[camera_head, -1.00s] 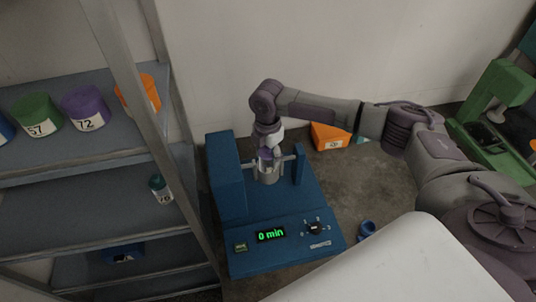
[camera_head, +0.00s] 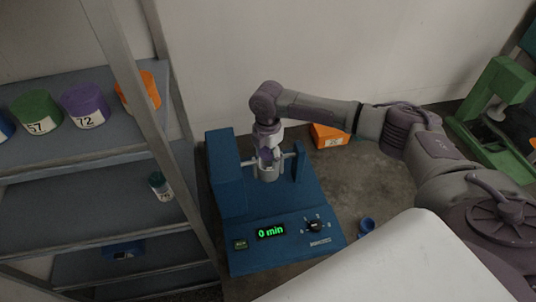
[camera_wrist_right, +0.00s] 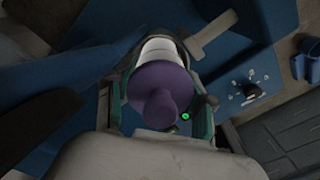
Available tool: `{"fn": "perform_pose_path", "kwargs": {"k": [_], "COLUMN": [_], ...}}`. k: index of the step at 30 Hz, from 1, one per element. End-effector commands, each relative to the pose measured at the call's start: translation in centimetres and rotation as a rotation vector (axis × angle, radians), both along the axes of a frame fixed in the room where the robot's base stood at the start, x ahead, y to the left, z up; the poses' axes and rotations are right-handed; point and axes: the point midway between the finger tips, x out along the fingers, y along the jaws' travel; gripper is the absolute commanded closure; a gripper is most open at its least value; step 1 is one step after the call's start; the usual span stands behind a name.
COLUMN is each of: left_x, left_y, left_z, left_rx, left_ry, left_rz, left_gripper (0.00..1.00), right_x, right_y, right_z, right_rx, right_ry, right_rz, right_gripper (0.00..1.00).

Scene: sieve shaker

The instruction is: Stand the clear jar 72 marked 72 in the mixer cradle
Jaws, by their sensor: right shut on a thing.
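The jar with a purple knobbed stopper (camera_wrist_right: 162,95) is held upright in my right gripper (camera_head: 267,157). Its pale body (camera_wrist_right: 160,50) shows beyond the stopper in the right wrist view; no number on it is readable. The jar is at the mixer cradle (camera_head: 268,173), a grey holder between the uprights of the blue mixer. The gripper's fingers are shut around the jar, above the cradle. Whether the jar's base rests in the cradle is hidden. My left gripper is out of view.
The blue mixer's panel reads 0 min (camera_head: 270,232), with a dial (camera_head: 315,226). At left, a shelf (camera_head: 80,150) holds several containers, including a purple-lidded one marked 72 (camera_head: 87,106). An orange box (camera_head: 329,135) and a blue cup (camera_head: 366,227) stand right of the mixer.

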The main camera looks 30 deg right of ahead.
Motion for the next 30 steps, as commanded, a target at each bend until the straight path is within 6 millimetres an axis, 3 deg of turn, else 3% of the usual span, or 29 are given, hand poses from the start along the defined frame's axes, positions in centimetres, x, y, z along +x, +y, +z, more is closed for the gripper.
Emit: {"fn": "perform_pose_path", "kwargs": {"k": [2, 3, 8, 20, 23, 30], "left_x": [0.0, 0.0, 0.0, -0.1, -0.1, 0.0], "left_y": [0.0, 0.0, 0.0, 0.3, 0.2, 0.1], "left_z": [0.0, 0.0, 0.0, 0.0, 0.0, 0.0], "left_rx": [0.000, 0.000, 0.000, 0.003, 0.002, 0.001], "left_ry": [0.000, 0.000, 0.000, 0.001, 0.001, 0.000], "left_rz": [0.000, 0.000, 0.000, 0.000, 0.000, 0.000], "left_gripper": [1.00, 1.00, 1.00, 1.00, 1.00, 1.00], "right_x": [0.0, 0.0, 0.0, 0.0, 0.1, 0.1], "right_y": [0.0, 0.0, 0.0, 0.0, 0.0, 0.0], "right_z": [0.0, 0.0, 0.0, 0.5, 1.7, 6.7], "right_rx": [0.000, 0.000, 0.000, 0.000, 0.001, 0.001], "right_ry": [-0.001, -0.001, -0.001, -0.001, -0.003, -0.005], "right_rz": [0.000, 0.000, 0.000, 0.000, 0.000, 0.000], "right_gripper": [0.85, 0.44, 0.17, 0.16, 0.16, 0.16]}}
